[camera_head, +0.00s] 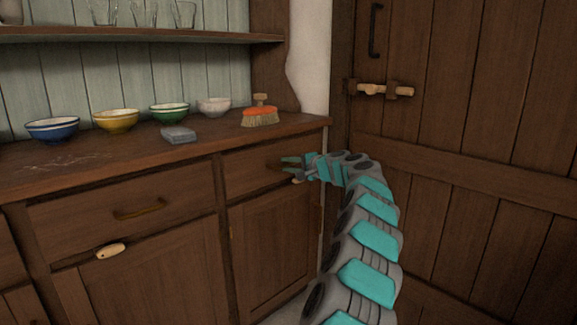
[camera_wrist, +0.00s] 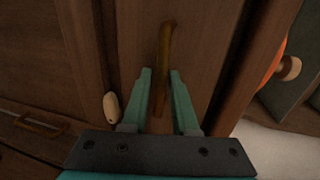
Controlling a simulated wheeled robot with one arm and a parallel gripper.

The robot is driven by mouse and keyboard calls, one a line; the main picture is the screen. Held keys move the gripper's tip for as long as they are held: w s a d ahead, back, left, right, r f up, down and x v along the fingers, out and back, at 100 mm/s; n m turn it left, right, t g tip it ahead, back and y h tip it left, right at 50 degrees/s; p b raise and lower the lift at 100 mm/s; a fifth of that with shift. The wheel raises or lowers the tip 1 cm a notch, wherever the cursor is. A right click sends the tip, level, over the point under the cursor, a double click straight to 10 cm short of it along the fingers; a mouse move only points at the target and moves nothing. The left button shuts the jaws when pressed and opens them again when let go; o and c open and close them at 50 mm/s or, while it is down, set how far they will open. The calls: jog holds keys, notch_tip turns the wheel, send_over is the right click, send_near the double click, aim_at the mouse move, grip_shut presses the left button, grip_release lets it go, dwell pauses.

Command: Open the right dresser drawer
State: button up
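The right dresser drawer (camera_head: 247,172) is a dark wooden front under the counter at the dresser's right end, and it looks shut. Its brass handle (camera_wrist: 164,65) shows in the wrist view, running up the picture. My gripper (camera_head: 286,164) is at this handle. In the wrist view my gripper (camera_wrist: 160,75) is open, with one teal finger on each side of the handle's lower part. I cannot tell whether either finger touches it. In the head view the gripper covers most of the handle.
The left drawer (camera_head: 80,215) has a brass handle. Wooden latches sit below both drawers. The counter (camera_head: 100,165) holds several bowls, a grey block (camera_head: 178,135) and an orange brush (camera_head: 259,116). A plank door (camera_head: 460,140) stands close at right.

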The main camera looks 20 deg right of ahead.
grip_shut()
dwell(1.3)
